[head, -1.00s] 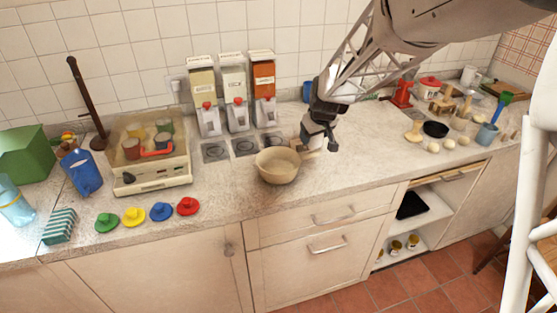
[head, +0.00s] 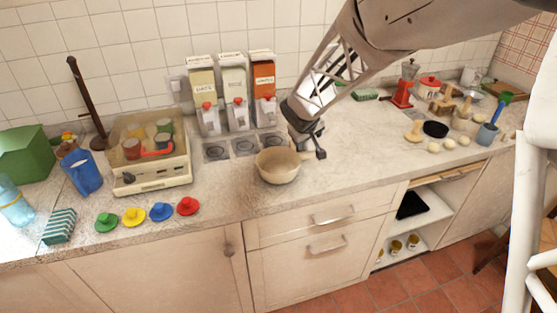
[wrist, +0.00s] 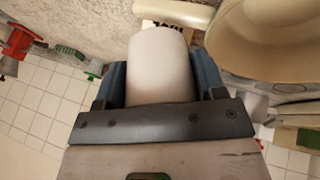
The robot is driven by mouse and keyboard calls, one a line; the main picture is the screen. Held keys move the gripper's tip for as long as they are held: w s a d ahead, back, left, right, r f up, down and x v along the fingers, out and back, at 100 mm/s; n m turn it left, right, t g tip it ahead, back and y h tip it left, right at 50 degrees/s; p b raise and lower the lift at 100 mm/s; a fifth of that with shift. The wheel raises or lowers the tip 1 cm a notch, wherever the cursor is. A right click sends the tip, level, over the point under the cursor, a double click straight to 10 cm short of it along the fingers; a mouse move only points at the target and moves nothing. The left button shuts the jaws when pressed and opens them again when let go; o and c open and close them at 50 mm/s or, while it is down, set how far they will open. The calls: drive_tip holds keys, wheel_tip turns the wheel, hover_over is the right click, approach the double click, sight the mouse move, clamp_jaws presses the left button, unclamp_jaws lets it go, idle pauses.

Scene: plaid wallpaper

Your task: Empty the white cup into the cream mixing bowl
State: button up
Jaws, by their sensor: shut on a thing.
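The cream mixing bowl (head: 277,177) stands on the counter in front of the dispensers in the head view. It also shows at the upper right of the wrist view (wrist: 270,55). My gripper (head: 310,147) is just right of and behind the bowl, close to its rim. In the wrist view the white cup (wrist: 160,62) sits between the blue fingers, and my gripper is shut on it, beside the bowl. The cup's opening and contents are out of sight, so I cannot tell how far it is tilted. In the head view the gripper mostly hides the cup.
Three dispensers (head: 234,82) stand behind the bowl. A scale-like appliance (head: 152,172) with small cups and several coloured lids (head: 161,211) are to the left. Counter right of the bowl is clear.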

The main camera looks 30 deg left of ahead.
drive_tip(key=shift+s+a+r+n+t+h, duration=0.2)
drive_tip(key=shift+s+a+r+t+h, duration=0.1)
drive_tip(key=shift+s+a+t+h, duration=0.3)
drive_tip(key=shift+s+a+r+n+t+h, duration=0.25)
drive_tip(key=shift+s+t, duration=0.2)
drive_tip(key=shift+t, duration=0.35)
drive_tip(key=shift+s+a+r+n+t+h, duration=0.15)
drive_tip(key=shift+r+t+h, duration=0.15)
drive_tip(key=shift+t, duration=0.3)
drive_tip(key=shift+s+d+r+n+t+h, duration=0.1)
drive_tip(key=shift+r+t+h, duration=0.1)
drive_tip(key=shift+t+h, duration=0.3)
drive_tip(key=shift+a+f+n+t, duration=0.15)
drive_tip(key=shift+f+n+t, duration=0.2)
drive_tip(key=shift+t, duration=0.45)
drive_tip(key=shift+t+h, duration=0.25)
drive_tip(key=shift+t, duration=0.05)
drive_tip(key=shift+s+r+t, duration=0.15)
drive_tip(key=shift+t, duration=0.35)
drive_tip(key=shift+s+a+f+n+t+h, duration=0.5)
drive_tip(key=shift+s+a+t, duration=0.1)
drive_tip(key=shift+s+t, duration=0.15)
drive_tip(key=shift+s+a+r+n+t, duration=0.15)
drive_tip(key=shift+r+n+t, duration=0.1)
drive_tip(key=shift+t, duration=0.6)
drive_tip(key=shift+s+a+r+n+t+h, duration=0.15)
drive_tip(key=shift+r+n+t+h, duration=0.2)
drive_tip(key=shift+r+t, duration=0.5)
